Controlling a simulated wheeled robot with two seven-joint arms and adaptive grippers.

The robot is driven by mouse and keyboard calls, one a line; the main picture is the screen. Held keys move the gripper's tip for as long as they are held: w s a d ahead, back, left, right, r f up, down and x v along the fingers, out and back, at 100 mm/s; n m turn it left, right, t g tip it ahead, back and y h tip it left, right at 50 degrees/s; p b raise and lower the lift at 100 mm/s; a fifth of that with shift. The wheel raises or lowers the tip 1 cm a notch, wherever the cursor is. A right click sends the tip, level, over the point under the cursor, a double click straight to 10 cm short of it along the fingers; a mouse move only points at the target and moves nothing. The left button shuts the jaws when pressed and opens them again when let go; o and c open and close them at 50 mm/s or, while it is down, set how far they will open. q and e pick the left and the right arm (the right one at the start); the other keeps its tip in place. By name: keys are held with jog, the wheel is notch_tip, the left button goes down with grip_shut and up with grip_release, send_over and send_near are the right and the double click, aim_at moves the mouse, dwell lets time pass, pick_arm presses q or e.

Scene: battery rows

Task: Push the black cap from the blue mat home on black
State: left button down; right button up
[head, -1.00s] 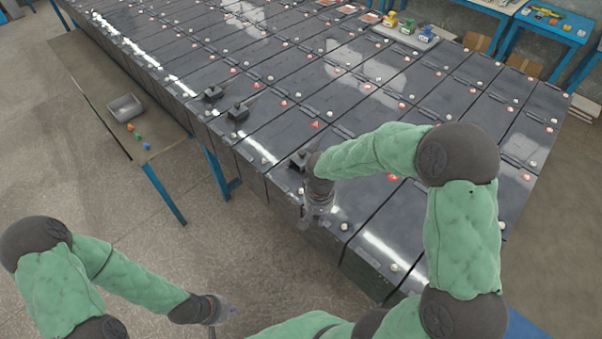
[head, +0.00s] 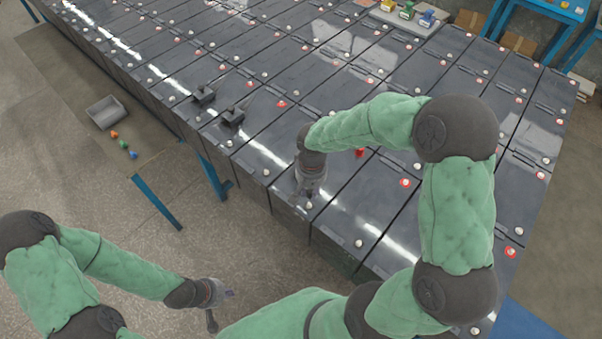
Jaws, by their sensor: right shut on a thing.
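My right gripper (head: 300,200) points down at the near edge of the dark battery rows (head: 330,225), beside a pale round terminal (head: 308,205). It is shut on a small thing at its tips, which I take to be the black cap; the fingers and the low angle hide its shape. I cannot tell whether it touches the battery top. A blue surface (head: 520,325), possibly the blue mat, shows at the lower right. My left gripper (head: 226,294) hangs over the floor; its jaws are too small to read.
A low bench (head: 70,95) at the left holds a grey bin (head: 105,112) and small orange, green and blue pieces (head: 123,143). A grey tray (head: 398,22) with coloured blocks stands on the far batteries. Blue tables (head: 560,12) are behind. Floor is clear at lower left.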

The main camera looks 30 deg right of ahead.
aim_at(309, 204)
jog(key=shift+w+f, duration=0.1)
jog(key=shift+w, duration=0.3)
jog(key=shift+s+f+b, duration=0.3)
jog(key=shift+s+b, duration=0.05)
jog(key=shift+s, duration=0.15)
jog(key=shift+w+f+b, duration=0.25)
jog(key=shift+f+b, duration=0.4)
jog(key=shift+f, duration=0.4)
jog(key=shift+s+f+b, duration=0.1)
jog(key=shift+f+b, duration=0.35)
jog(key=shift+f, duration=0.2)
pick_arm(q)
notch_tip(309, 204, down, 3)
jog(key=shift+w+r, duration=0.15)
pick_arm(e)
jog(key=shift+f, duration=0.1)
pick_arm(q)
jog(key=shift+f+b, duration=0.3)
